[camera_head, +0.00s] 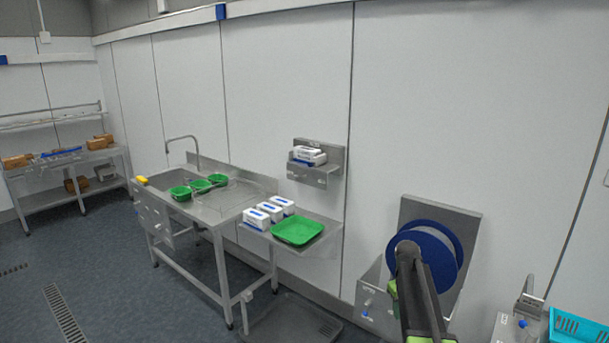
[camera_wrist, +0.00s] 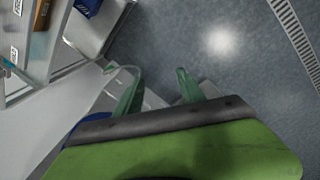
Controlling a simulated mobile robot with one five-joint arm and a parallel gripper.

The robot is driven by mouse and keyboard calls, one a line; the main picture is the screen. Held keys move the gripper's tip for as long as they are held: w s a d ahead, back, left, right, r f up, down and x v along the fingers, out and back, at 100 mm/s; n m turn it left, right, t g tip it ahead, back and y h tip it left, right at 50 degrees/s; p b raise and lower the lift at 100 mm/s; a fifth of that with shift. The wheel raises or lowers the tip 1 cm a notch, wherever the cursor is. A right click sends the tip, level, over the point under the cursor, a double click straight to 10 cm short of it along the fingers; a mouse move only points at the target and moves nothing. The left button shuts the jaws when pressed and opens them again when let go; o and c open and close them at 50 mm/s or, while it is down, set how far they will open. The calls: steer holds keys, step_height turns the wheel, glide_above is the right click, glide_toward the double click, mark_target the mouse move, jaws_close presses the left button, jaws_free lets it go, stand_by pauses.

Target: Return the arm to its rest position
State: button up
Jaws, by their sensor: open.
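My gripper (camera_wrist: 158,80) is in the wrist view, with its two green fingers apart and nothing between them. Grey floor shows past the fingertips. In the head view my black and green arm rises from the bottom edge, right of the middle, in front of a blue round reel. My fingertips cannot be made out in that view.
The blue reel (camera_head: 450,246) is on a grey wall panel (camera_head: 468,220) close behind my arm. A steel table (camera_head: 215,207) with green trays and white boxes stands to the left. A turquoise crate (camera_head: 580,327) is at the lower right. Floor at left is clear.

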steer(key=s+a+f+b, duration=0.2)
steer(key=s+a+f, duration=0.15)
steer(key=a, duration=0.35)
steer(key=s+a+f+b, duration=0.2)
steer(key=s+a+f, duration=0.1)
steer(key=s+a, duration=0.3)
steer(key=s+a+m+y, duration=0.1)
steer(key=s+a+m, duration=0.1)
steer(key=s+a, duration=0.4)
steer(key=s, duration=0.4)
steer(key=shift+s+a+f+m+g+b, duration=0.2)
steer(key=shift+f+m+g+b, duration=0.1)
steer(key=shift+f+m+b, duration=0.1)
